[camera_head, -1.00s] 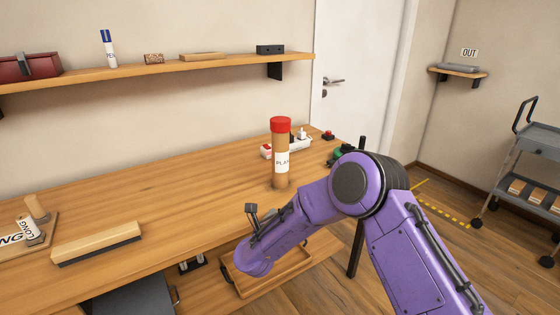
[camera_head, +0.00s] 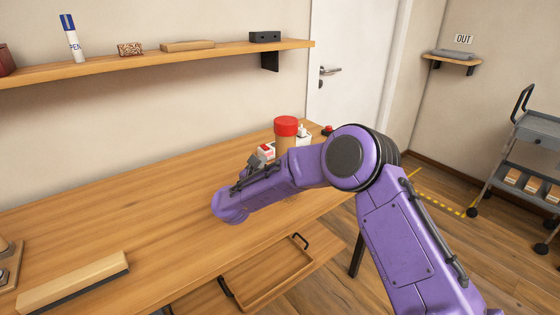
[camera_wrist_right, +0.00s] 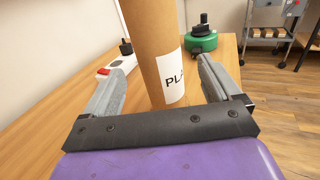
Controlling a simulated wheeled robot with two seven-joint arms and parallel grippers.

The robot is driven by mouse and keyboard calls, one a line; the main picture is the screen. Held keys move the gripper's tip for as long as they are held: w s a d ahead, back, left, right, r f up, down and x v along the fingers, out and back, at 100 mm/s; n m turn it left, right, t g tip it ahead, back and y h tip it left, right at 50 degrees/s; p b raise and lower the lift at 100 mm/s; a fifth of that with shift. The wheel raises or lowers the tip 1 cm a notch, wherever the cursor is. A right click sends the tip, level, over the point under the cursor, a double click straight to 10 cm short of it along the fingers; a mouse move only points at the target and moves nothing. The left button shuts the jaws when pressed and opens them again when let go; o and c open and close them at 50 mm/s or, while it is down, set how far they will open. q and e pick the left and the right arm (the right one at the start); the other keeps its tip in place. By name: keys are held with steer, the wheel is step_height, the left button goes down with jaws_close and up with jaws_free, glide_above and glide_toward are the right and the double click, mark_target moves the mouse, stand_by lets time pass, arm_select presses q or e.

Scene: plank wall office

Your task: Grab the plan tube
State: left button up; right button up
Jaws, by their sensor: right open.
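The plan tube (camera_head: 284,143) is a brown cardboard cylinder with a red cap, standing upright on the wooden desk. My purple right arm hides its lower part in the head view. In the right wrist view the plan tube (camera_wrist_right: 155,40) fills the middle, with part of its white label showing. My right gripper (camera_wrist_right: 160,68) is open, with one grey finger on each side of the tube and visible room to both fingers. In the head view the gripper is mostly hidden behind my forearm. My left gripper is not in view.
Behind the tube are a white power strip (camera_wrist_right: 118,68) with a red switch and a green object with a black knob (camera_wrist_right: 202,40). A wooden block (camera_head: 72,282) lies at front left. A wooden tray (camera_head: 270,275) sits below the desk. A wall shelf (camera_head: 150,66) hangs above.

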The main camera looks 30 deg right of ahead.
steer(key=p+x, duration=0.2)
steer(key=x, duration=0.6)
steer(key=shift+w+d+r, duration=0.2)
steer(key=shift+d+r, duration=0.1)
steer(key=shift+d, duration=0.05)
steer(key=shift+a, duration=0.1)
steer(key=c, duration=1.1)
